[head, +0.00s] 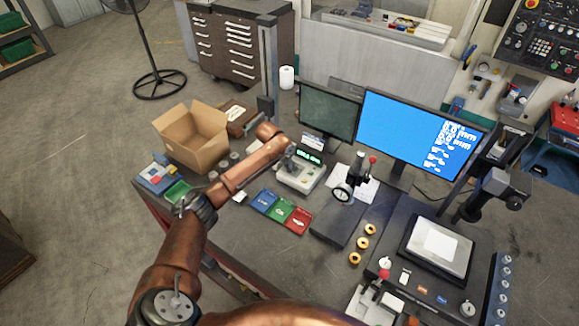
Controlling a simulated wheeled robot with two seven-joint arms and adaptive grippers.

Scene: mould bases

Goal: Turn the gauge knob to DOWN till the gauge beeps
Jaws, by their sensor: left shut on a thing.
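The gauge (297,176) is a pale box with a lit green display (309,157), standing on the bench left of centre. The display text is too small to read. My left arm reaches in from the lower left across the bench. My left gripper (288,158) is at the back left of the gauge, shut on what looks like its knob. The knob itself is hidden by the gripper, so its setting cannot be seen. My right gripper is out of view.
An open cardboard box (190,137) stands left of my forearm. Blue, green and red trays (283,209) lie in front of the gauge. A dial-indicator stand (343,192) is to its right. A dark monitor (330,113) and a blue-screen monitor (415,125) stand behind.

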